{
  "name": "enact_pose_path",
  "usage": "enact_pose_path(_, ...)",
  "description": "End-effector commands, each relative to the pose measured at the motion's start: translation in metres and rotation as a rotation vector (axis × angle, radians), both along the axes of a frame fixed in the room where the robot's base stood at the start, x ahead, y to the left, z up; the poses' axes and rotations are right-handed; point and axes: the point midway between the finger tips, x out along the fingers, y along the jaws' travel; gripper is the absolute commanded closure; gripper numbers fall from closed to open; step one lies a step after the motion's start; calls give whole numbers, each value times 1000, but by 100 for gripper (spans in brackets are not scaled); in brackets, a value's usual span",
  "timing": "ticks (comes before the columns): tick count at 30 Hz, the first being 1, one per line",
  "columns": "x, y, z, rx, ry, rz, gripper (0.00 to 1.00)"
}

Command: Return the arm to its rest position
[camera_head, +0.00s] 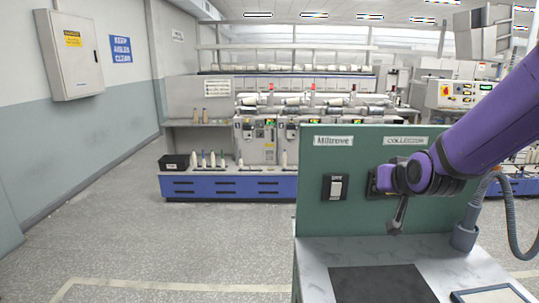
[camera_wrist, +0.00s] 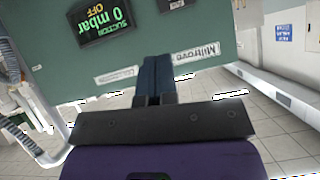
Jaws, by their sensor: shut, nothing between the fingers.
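My gripper (camera_head: 396,226) shows in the head view at the end of my purple arm, in front of the green panel (camera_head: 310,215). Its dark fingers hang down, slightly tilted, above the grey worktop (camera_head: 312,258). In the wrist view the two dark blue fingers (camera_wrist: 155,65) lie together, shut with nothing between them. They stand in front of the green panel and partly overlap the Miltrove label (camera_wrist: 198,53). My arm comes in from the right and hides part of the panel.
A switch (camera_head: 335,187) is on the panel. A suction display (camera_wrist: 98,18) reads 0 mbar, OFF. A dark mat (camera_head: 380,285) and part of a blue-rimmed tray (camera_head: 490,296) lie on the worktop. A grey hose (camera_head: 510,225) stands at right. The floor at left is clear.

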Motion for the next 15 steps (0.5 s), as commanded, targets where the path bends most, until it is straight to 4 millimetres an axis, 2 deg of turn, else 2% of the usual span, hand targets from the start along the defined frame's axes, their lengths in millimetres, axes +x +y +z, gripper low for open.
enact_pose_path(1,-12,-3,12,1,21,5,100)
enact_pose_path(6,-56,-9,37,-9,128,31,100)
enact_pose_path(11,-105,-16,57,-26,229,51,100)
enact_pose_path(15,-151,-22,72,-49,317,64,100)
